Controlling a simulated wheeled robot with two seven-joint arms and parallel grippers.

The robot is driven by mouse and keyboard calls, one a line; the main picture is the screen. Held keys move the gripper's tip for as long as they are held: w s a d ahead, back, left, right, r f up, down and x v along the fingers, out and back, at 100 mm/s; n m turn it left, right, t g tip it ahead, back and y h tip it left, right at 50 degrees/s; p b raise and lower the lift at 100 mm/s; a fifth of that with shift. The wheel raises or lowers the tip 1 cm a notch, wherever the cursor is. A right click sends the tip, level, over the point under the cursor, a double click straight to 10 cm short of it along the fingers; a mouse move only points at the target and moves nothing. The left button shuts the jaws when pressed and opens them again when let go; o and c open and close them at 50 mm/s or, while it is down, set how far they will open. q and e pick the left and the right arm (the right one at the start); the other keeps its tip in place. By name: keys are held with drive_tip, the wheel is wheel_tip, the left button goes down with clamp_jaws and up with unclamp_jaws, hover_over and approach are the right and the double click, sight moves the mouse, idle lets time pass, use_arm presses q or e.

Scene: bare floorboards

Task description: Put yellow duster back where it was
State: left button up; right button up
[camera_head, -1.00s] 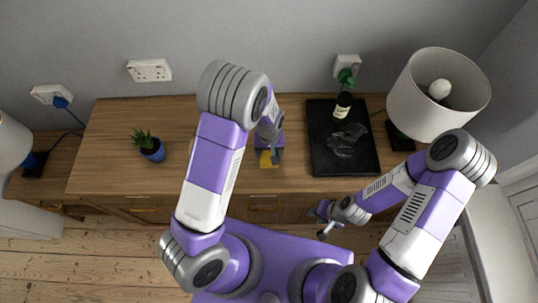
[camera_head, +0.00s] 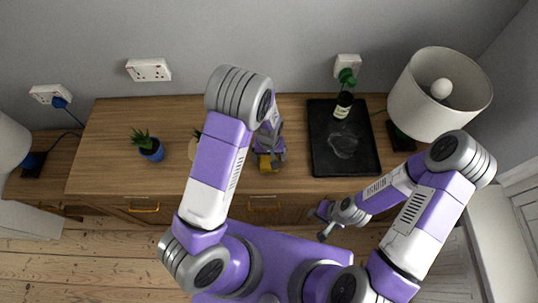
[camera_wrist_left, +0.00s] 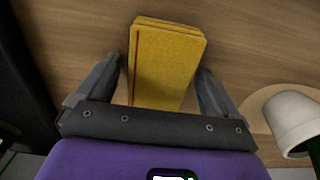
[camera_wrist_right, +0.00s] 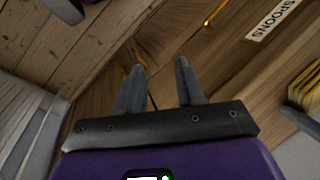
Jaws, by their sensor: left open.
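The yellow duster (camera_wrist_left: 165,65) lies as a folded stack on the wooden cabinet top, between the fingers of my left gripper (camera_wrist_left: 160,85) in the left wrist view. The fingers are open, one on each side, with a small gap visible at the right. In the head view the duster (camera_head: 267,163) is partly covered by my left gripper (camera_head: 269,157). It also shows at the right edge of the right wrist view (camera_wrist_right: 306,88), with a left-gripper finger beside it. My right gripper (camera_head: 325,220) is open and empty, off the cabinet's front (camera_wrist_right: 160,75).
A black tray (camera_head: 320,165) with a bottle (camera_head: 342,106) is right of the duster. A lamp (camera_head: 437,95) stands further right. A potted plant (camera_head: 149,147) is at left. A white cup (camera_wrist_left: 292,118) stands on a round coaster near the left gripper. The cabinet front has a "SPOONS" label (camera_wrist_right: 272,20).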

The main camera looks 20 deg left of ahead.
use_arm(q)
drive_tip(key=shift+r, duration=0.1)
drive_tip(key=shift+r, duration=0.3)
wheel_tip(320, 180, up, 12)
drive_tip(key=p, duration=0.2)
drive_tip(key=shift+f, duration=0.2)
